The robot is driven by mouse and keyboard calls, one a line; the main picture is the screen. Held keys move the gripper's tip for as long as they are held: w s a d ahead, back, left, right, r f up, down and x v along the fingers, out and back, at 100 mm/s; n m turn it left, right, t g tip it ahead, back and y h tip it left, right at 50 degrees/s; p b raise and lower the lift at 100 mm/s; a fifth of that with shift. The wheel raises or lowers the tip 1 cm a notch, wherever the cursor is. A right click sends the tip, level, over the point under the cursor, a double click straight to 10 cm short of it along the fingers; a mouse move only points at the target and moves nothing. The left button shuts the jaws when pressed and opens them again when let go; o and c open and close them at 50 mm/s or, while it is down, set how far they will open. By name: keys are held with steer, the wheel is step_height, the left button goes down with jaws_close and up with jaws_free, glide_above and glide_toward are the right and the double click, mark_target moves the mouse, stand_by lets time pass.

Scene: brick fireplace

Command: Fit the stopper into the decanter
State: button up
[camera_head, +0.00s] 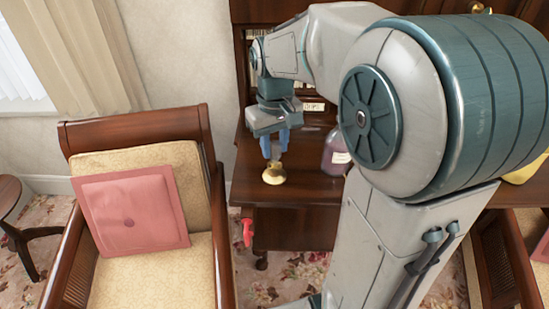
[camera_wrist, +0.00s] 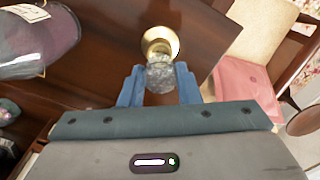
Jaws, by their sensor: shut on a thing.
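A clear faceted glass stopper (camera_wrist: 161,78) is between the blue fingers of my gripper (camera_wrist: 159,86), which are shut on it. A round gold-coloured piece (camera_wrist: 160,42) adjoins the stopper just beyond the fingertips. It also shows below my gripper (camera_head: 275,150) in the head view (camera_head: 273,174); I cannot tell whether it is a stand or part of the stopper. The purple decanter (camera_head: 333,160) with a pale label stands to the right of my gripper, apart from it. In the wrist view the decanter (camera_wrist: 45,45) is at upper left. Its mouth is hidden or out of frame.
The dark wooden cabinet top (camera_head: 305,188) has bare room between the gold piece and the decanter. A wooden armchair with a pink cushion (camera_head: 132,208) stands left of it. A small card (camera_head: 313,106) is behind. A red object (camera_head: 248,232) shows at the cabinet's front left.

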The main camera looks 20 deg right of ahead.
steer(key=shift+r, duration=0.3)
steer(key=shift+r+p, duration=0.55)
steer(key=shift+p, duration=0.1)
